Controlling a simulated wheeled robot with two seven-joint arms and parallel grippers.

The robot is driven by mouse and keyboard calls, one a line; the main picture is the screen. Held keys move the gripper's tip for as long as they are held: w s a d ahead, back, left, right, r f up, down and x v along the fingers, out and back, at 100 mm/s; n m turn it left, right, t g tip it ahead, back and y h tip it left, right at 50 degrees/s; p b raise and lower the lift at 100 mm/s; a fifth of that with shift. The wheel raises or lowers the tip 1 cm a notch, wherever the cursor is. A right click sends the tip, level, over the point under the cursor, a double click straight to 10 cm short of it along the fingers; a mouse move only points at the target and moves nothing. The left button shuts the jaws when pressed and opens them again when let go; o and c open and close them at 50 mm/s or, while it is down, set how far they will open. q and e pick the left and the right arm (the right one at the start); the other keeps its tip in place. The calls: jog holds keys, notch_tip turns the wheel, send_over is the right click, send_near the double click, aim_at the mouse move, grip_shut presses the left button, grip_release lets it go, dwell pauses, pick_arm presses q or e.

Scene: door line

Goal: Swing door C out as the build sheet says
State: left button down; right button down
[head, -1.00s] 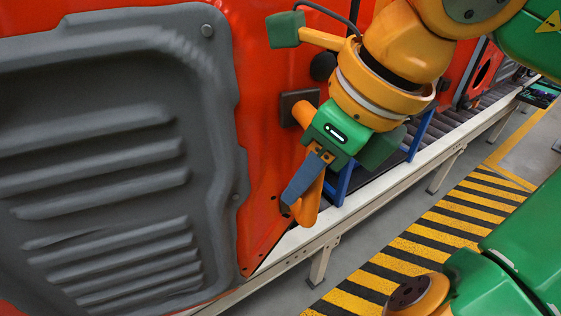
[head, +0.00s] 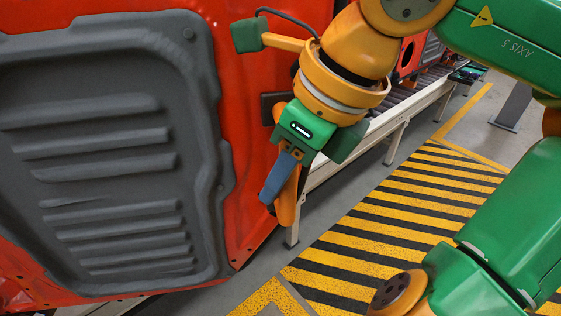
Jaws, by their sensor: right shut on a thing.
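A large red door (head: 240,110) with a grey ribbed inner panel (head: 110,150) fills the left half of the head view. No letter shows on it. My right gripper (head: 279,192) is at the door's right edge, pointing down, with a blue-grey finger and an orange finger. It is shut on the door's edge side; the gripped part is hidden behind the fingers. A dark block (head: 272,106) on the door edge sits just behind the gripper. My left gripper is not in view. No build sheet shows.
A roller conveyor (head: 395,120) with a pale side rail runs back to the right, carrying another red part (head: 410,58). Yellow and black floor stripes (head: 385,225) lie to the right of the door. A grey post (head: 512,105) stands at the far right.

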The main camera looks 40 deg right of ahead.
jog(key=shift+w+d, duration=0.1)
jog(key=shift+w, duration=0.05)
jog(key=c, duration=0.7)
grip_release()
jog(key=shift+s, duration=0.2)
jog(key=v, duration=0.7)
jog(key=shift+s+r+p, duration=0.1)
jog(key=shift+p, duration=0.2)
